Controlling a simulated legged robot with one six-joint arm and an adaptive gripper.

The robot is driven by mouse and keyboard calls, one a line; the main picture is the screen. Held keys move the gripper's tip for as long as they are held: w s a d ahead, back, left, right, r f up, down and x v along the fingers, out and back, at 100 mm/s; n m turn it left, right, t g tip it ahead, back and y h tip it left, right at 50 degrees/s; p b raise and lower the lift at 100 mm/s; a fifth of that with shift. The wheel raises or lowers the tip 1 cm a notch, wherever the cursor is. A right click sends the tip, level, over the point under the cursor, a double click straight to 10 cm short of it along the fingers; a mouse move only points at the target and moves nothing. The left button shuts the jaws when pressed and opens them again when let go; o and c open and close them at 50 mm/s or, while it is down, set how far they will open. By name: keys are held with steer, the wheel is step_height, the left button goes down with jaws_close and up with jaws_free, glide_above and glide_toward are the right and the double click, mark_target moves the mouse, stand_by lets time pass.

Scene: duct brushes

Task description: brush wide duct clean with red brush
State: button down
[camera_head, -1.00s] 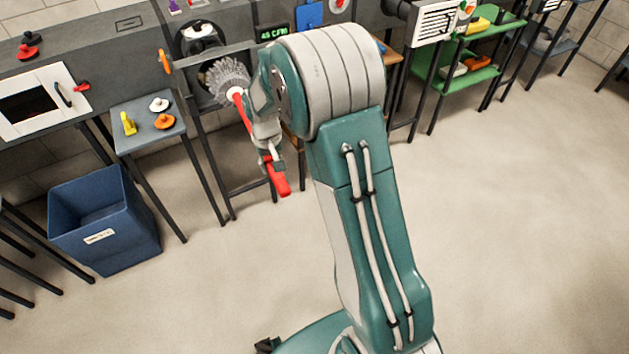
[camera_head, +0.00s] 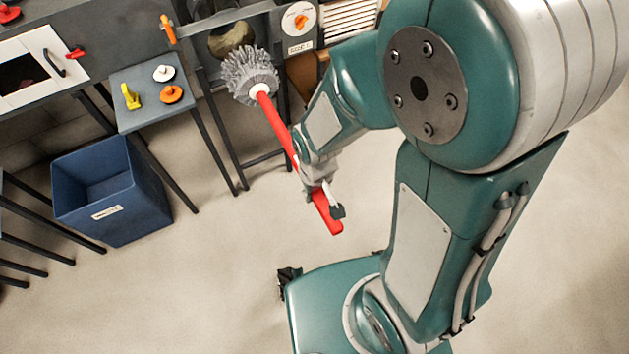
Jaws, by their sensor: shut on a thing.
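The red brush has a red handle (camera_head: 275,122) and a round grey bristle head (camera_head: 249,76). My gripper (camera_head: 319,182) is shut on the handle near its lower end, and a red stub shows below the fingers. The brush is tilted, with its head up and to the left. A round duct opening (camera_head: 232,38), with a brownish inside, is in the grey unit just behind the head. The head overlaps its lower edge in the picture and appears to be in front of it. I cannot tell whether this is the wide duct.
An orange lever (camera_head: 168,29) stands left of the opening. A small grey side table (camera_head: 140,82) holds a yellow piece (camera_head: 131,96), a white knob (camera_head: 163,73) and an orange knob (camera_head: 171,94). A blue bin (camera_head: 112,190) stands below. The floor in front is clear.

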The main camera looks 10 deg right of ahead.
mark_target(281, 128)
steer(key=shift+w+a, duration=0.85)
steer(key=shift+w, duration=2.05)
steer(key=shift+w+a, duration=0.8)
steer(key=shift+w, duration=2.1)
steer(key=shift+w+a, duration=0.85)
steer(key=shift+w, duration=2.05)
steer(key=shift+w+a, duration=0.15)
steer(key=shift+w, duration=0.45)
steer(key=shift+w+a+r, duration=0.1)
steer(key=shift+w+a, duration=0.65)
steer(key=shift+w, duration=1.8)
steer(key=shift+w+a+r, duration=0.1)
steer(key=shift+w+a, duration=0.6)
steer(key=shift+w, duration=1.8)
steer(key=shift+w+a, duration=0.75)
steer(key=shift+w, duration=1.8)
steer(key=shift+s+d, duration=0.8)
steer(key=shift+s, duration=1.9)
steer(key=shift+s+d, duration=0.75)
steer(key=shift+s, duration=2)
steer(key=shift+s+d, duration=0.8)
steer(key=shift+s, duration=1.9)
